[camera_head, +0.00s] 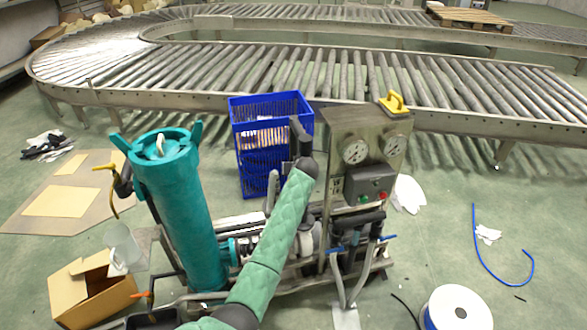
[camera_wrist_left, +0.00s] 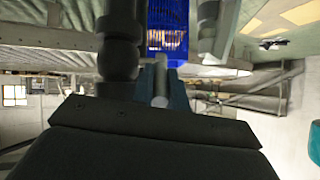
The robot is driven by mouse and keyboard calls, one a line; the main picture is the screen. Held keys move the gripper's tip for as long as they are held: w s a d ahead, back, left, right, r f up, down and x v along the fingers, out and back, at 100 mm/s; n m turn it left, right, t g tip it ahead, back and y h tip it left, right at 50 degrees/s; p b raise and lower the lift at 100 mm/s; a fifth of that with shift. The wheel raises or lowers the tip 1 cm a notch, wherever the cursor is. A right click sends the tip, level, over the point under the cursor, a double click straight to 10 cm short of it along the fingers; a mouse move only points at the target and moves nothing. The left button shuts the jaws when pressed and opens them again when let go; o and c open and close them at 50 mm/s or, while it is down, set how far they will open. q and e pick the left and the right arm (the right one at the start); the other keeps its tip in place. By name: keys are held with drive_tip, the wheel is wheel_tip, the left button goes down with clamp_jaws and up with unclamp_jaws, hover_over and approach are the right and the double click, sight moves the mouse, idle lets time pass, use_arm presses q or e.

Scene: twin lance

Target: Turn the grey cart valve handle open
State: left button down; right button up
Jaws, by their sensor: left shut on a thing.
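The cart (camera_head: 358,150) carries a teal filter housing (camera_head: 180,210) on its left and a grey metal control panel on its right. My left arm, in green padding, reaches up over the middle of the cart. My left gripper (camera_wrist_left: 161,92) is shut on a grey round bar, the valve handle (camera_wrist_left: 160,80), which stands between the two bluish fingers in the left wrist view. In the head view my wrist and forearm cover much of the grip, so the valve body and the handle's angle are hard to tell. My right gripper is not in view.
A blue crate stack (camera_head: 262,150) stands just behind the cart. A roller conveyor (camera_head: 300,75) runs across behind it. A cardboard box (camera_head: 92,295) is at lower left and a white spool (camera_head: 455,308) at lower right.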

use_arm(q)
drive_tip(key=c, duration=1.4)
unclamp_jaws()
